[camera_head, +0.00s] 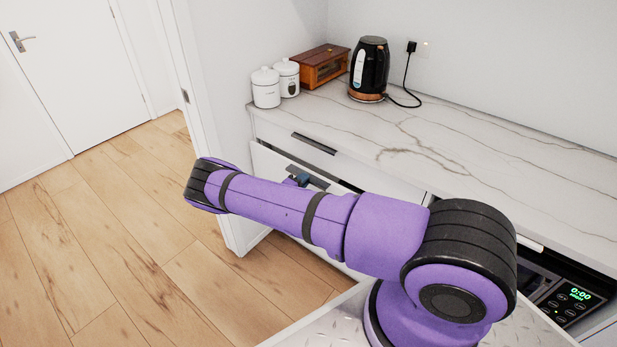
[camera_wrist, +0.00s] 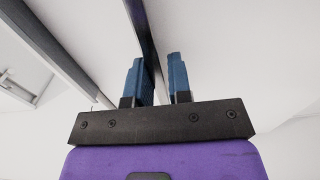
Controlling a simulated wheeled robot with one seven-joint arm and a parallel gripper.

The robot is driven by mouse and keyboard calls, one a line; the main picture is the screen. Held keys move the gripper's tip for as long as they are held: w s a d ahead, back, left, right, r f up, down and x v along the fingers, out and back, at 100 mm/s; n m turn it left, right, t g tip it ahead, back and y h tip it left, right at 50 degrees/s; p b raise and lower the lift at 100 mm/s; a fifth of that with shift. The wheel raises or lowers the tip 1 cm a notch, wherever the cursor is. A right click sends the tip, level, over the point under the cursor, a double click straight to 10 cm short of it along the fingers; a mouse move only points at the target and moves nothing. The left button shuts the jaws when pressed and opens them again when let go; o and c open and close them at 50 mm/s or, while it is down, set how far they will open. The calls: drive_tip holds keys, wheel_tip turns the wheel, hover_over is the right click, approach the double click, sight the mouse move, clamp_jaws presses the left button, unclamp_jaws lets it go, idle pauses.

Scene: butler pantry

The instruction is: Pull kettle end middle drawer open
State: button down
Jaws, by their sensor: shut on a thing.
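The kettle end middle drawer (camera_head: 268,163) is the white front below the top drawer, at the left end of the counter. Its dark bar handle (camera_head: 318,180) is partly covered by my arm in the head view. My gripper (camera_head: 298,180) is at this handle, its blue fingers just showing beyond my purple forearm. In the wrist view the two blue fingers (camera_wrist: 160,80) stand on either side of the dark handle bar (camera_wrist: 148,45), shut on it. The drawer front seems to stand slightly forward of the top one, but I cannot tell how far.
The black kettle (camera_head: 369,68) stands on the marble counter (camera_head: 450,125), beside a wooden box (camera_head: 324,66) and white canisters (camera_head: 266,88). The top drawer's handle (camera_head: 314,143) is just above. A microwave (camera_head: 572,300) is at lower right. Wooden floor (camera_head: 110,220) is clear at left.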

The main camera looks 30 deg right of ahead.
drive_tip(key=v, duration=3.9)
drive_tip(key=shift+a, duration=0.2)
drive_tip(key=shift+r, duration=0.1)
drive_tip(key=c, duration=1)
unclamp_jaws()
drive_tip(key=shift+c, duration=0.2)
drive_tip(key=v, duration=1)
drive_tip(key=shift+s+a, duration=0.15)
drive_tip(key=shift+a, duration=0.25)
drive_tip(key=shift+r, duration=0.1)
